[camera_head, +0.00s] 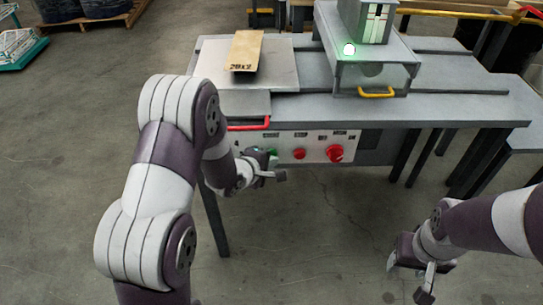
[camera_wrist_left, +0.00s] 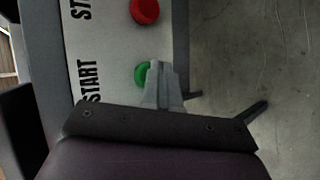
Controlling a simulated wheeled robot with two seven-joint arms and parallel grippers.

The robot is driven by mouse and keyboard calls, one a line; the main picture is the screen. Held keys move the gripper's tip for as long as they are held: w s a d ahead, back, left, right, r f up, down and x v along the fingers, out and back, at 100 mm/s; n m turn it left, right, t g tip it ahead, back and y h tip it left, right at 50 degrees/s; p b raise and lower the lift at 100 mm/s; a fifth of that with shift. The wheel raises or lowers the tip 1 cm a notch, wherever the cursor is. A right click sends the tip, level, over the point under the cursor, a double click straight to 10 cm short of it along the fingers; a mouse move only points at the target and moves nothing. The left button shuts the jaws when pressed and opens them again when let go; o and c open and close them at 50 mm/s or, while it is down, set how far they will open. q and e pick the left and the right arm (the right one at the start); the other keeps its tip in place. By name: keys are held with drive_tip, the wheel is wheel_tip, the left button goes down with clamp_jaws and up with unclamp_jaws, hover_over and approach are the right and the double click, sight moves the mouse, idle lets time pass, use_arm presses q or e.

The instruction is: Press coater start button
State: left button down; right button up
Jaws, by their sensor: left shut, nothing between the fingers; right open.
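The coater's control panel (camera_head: 318,139) is on the front of the grey machine table. Its green start button (camera_head: 272,152) is partly hidden by my left gripper (camera_head: 281,175) in the head view. In the left wrist view the green button (camera_wrist_left: 140,74) sits beside the word START, and my left gripper's shut, empty fingertips (camera_wrist_left: 155,66) overlap its right edge. I cannot tell whether they touch it. A red button (camera_wrist_left: 145,10) lies further along the panel. My right gripper (camera_head: 424,286) is open and empty, low at the right, away from the machine.
A larger red knob (camera_head: 335,153) is on the panel's right. A brown labelled piece (camera_head: 245,51) lies on the plate (camera_head: 204,62) on the table. A guarded unit with a lit green lamp (camera_head: 349,49) and yellow handle (camera_head: 377,92) stands right. The floor in front is clear.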

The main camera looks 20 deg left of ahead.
use_arm(q)
drive_tip(key=shift+s+d, duration=0.25)
drive_tip(key=shift+s, duration=0.65)
drive_tip(key=s, duration=0.2)
drive_tip(key=s+d+p, duration=0.1)
drive_tip(key=s, duration=0.1)
drive_tip(key=shift+s+d, duration=0.2)
drive_tip(key=shift+s, duration=0.2)
idle(0.5)
